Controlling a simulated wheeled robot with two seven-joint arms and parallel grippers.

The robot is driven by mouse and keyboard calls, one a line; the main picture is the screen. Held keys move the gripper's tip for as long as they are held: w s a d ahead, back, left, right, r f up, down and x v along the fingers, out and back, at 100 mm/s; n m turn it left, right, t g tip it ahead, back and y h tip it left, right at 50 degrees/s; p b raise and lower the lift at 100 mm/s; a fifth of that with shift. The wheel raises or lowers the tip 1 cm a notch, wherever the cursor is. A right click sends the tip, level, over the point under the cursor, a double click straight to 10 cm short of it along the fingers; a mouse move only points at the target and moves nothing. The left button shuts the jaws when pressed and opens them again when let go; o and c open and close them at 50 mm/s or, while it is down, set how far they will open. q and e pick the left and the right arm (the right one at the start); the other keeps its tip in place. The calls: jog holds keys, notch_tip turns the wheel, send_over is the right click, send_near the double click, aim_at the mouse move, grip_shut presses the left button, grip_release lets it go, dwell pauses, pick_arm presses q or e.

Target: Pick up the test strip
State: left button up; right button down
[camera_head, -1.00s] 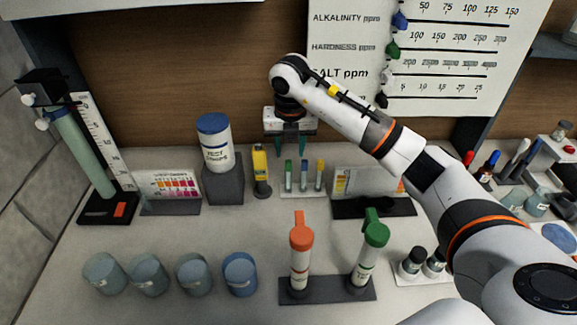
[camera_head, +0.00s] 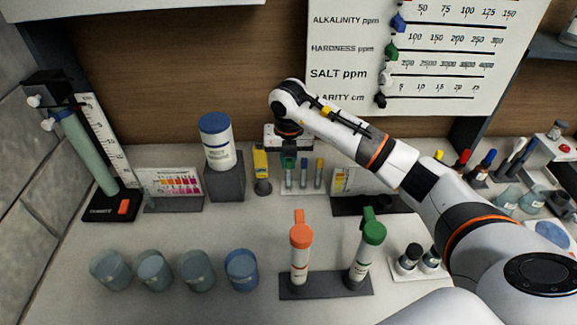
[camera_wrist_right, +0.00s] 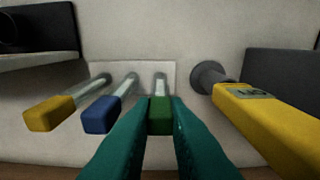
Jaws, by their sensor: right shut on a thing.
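Three slim tubes or strips with coloured tops stand in a small white rack (camera_wrist_right: 110,66) at the back of the counter. In the right wrist view the green-topped one (camera_wrist_right: 160,112) is between the teal fingers of my right gripper (camera_wrist_right: 160,125), which is shut on its top. The blue-topped one (camera_wrist_right: 100,115) and the yellow-topped one (camera_wrist_right: 48,114) stand to its left. In the head view my right gripper (camera_head: 289,162) is over the rack's left end, and the blue top (camera_head: 305,162) and yellow top (camera_head: 320,163) show beside it. No left gripper shows.
A yellow handheld meter (camera_head: 261,163) stands close to the left of the rack. A white test-strip bottle (camera_head: 216,142) sits on a dark block. Orange-capped (camera_head: 300,255) and green-capped (camera_head: 366,250) bottles stand in front. Several blue-grey cups (camera_head: 197,270) line the front left.

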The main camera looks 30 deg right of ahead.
jog(key=shift+r, duration=0.1)
notch_tip(320, 180, up, 10)
jog(key=b, duration=0.2)
jog(key=shift+b, duration=0.35)
